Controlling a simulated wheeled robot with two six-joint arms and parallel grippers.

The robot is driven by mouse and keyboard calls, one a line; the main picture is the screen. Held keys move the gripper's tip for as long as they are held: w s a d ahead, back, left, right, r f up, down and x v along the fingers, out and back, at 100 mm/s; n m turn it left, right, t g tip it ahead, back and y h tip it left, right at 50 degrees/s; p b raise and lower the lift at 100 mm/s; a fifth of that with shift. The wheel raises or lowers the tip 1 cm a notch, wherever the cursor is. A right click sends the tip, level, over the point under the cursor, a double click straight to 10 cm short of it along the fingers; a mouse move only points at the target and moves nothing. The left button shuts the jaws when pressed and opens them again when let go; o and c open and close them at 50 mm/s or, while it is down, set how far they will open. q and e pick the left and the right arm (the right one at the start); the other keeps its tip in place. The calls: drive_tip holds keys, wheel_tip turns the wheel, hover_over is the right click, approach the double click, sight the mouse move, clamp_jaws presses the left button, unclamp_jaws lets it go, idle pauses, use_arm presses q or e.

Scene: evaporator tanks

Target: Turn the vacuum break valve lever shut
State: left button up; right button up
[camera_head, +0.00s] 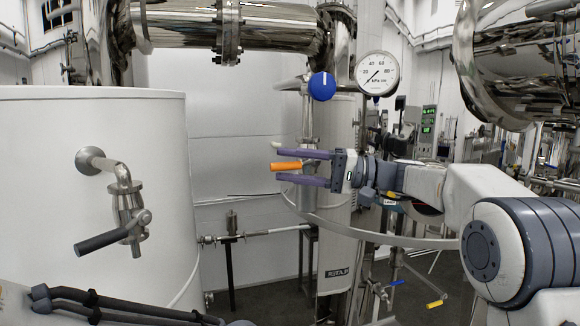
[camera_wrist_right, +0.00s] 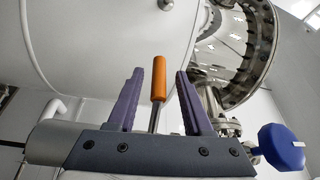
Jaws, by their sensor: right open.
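An orange-sleeved lever (camera_head: 286,166) sticks out near the middle of the head view, in front of the pale wall panel. I take it for the vacuum break valve lever; no label shows. My right gripper (camera_head: 280,165) reaches in from the right, its two purple fingers above and below the orange sleeve. In the right wrist view the orange sleeve (camera_wrist_right: 159,80) stands on a thin metal stem between the open fingers, with a gap on each side. The valve body behind it is partly hidden. My left gripper is not in view.
A blue knob (camera_head: 322,86) and a round pressure gauge (camera_head: 377,73) sit just above the right gripper. A white tank (camera_head: 70,190) with a black-handled valve (camera_head: 101,240) fills the left. A large steel pipe (camera_head: 275,27) crosses above. A curved pale rail (camera_head: 400,240) runs below.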

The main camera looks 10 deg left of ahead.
drive_tip(key=d+b, duration=0.3)
drive_tip(key=d, duration=0.7)
drive_tip(key=shift+w+f, duration=0.2)
drive_tip(key=shift+f, duration=0.25)
